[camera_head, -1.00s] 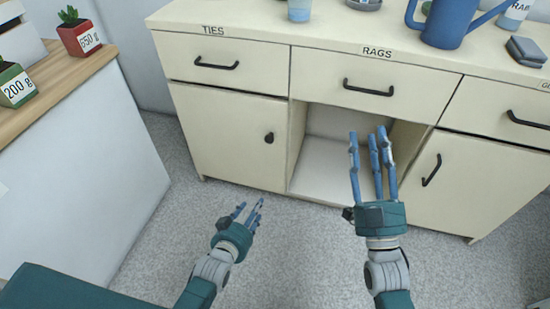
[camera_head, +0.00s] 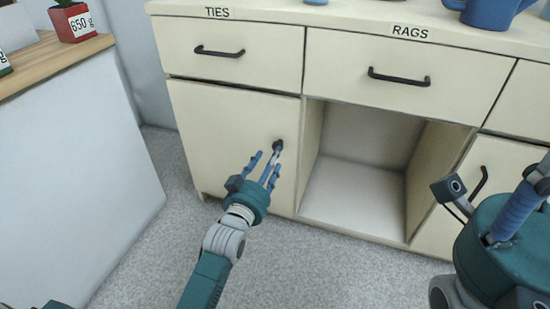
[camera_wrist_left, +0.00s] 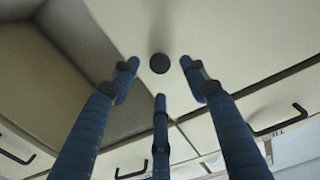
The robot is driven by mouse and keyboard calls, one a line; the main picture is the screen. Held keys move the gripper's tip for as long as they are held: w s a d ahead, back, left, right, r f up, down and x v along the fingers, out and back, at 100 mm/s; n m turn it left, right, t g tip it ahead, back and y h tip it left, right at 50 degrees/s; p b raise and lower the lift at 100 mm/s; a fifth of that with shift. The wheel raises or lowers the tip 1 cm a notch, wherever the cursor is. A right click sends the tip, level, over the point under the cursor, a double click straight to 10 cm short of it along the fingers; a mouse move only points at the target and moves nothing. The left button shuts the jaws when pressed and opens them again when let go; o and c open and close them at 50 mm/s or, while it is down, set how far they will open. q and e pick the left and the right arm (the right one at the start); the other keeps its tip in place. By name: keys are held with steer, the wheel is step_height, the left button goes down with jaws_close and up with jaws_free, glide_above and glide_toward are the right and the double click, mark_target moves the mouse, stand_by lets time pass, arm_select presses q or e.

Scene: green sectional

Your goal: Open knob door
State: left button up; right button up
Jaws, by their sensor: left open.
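The cream cabinet door (camera_head: 225,130) under the TIES drawer is closed and has a small black round knob (camera_head: 278,144) near its right edge. My left gripper (camera_head: 265,163) is just in front of the door with its blue fingers spread, its tips close to the knob. In the left wrist view the knob (camera_wrist_left: 160,63) sits ahead between the open fingertips (camera_wrist_left: 161,80), and no finger is clearly closed on it. My right gripper (camera_head: 505,225) is large at the right edge and partly cut off, so its finger opening cannot be told.
An open, empty compartment (camera_head: 365,180) is right of the door. The drawers above have black bar handles (camera_head: 400,77). A white counter with a wooden top (camera_head: 55,65) stands at the left, with grey floor (camera_head: 175,170) between it and the cabinet.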

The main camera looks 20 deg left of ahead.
arm_select(q)
steer(key=shift+w+d+b, duration=0.1)
steer(key=shift+w+b, duration=0.55)
steer(key=shift+w, duration=1.45)
jaws_close()
